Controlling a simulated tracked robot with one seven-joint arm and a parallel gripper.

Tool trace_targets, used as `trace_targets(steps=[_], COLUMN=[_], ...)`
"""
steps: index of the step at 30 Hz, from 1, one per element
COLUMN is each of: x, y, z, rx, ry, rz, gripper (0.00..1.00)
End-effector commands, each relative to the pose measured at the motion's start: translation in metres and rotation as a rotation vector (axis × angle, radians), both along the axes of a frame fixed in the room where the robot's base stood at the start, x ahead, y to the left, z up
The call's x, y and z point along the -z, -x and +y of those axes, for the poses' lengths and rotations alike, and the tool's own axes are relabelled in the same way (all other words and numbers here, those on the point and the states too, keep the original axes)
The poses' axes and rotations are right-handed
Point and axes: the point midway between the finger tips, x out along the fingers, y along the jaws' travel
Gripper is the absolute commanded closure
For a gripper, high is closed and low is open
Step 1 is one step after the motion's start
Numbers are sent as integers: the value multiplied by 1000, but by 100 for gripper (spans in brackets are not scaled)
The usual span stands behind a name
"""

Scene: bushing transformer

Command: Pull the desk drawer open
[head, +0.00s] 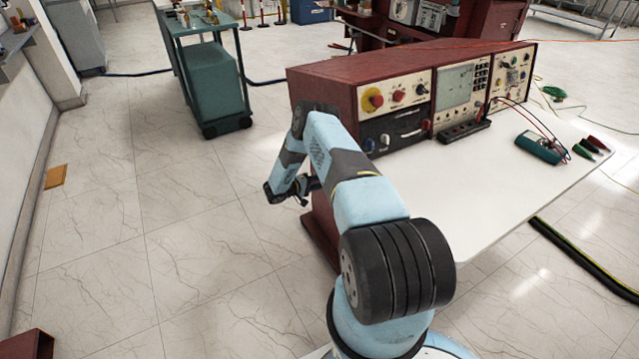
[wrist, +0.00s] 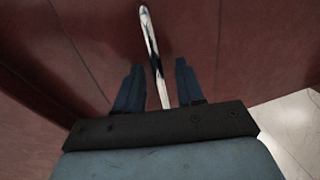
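The desk's dark red drawer front (wrist: 100,45) fills most of the wrist view, with thin panel seams at the left. A shiny metal bar handle (wrist: 151,42) runs up the middle of that view. My gripper (wrist: 158,85) is open, with one dark finger on each side of the handle and a visible gap to both. Whether the fingertips reach past the bar is hard to tell. In the head view my gripper (head: 288,192) is low beside the left side of the desk (head: 460,190). The drawer front and handle are hidden in the head view.
A red control console (head: 410,95) stands on the white desk top. A multimeter (head: 540,146) with leads and clips lies at its right. A green cart (head: 212,80) stands behind at the left.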

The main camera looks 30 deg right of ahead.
Motion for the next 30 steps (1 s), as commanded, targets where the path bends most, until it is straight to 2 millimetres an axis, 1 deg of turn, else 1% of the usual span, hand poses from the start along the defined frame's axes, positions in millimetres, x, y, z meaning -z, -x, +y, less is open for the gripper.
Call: trace_targets(steps=[2, 13, 26, 27, 30], x=[0, 0, 1, 1, 1], y=[0, 0, 0, 0, 0], z=[0, 0, 1, -5, -1], rx=[0, 0, -1, -1, -1], ry=[0, 0, -2, -2, -2], rz=[0, 0, 1, 1, 1], gripper=[64, 99, 100, 100, 100])
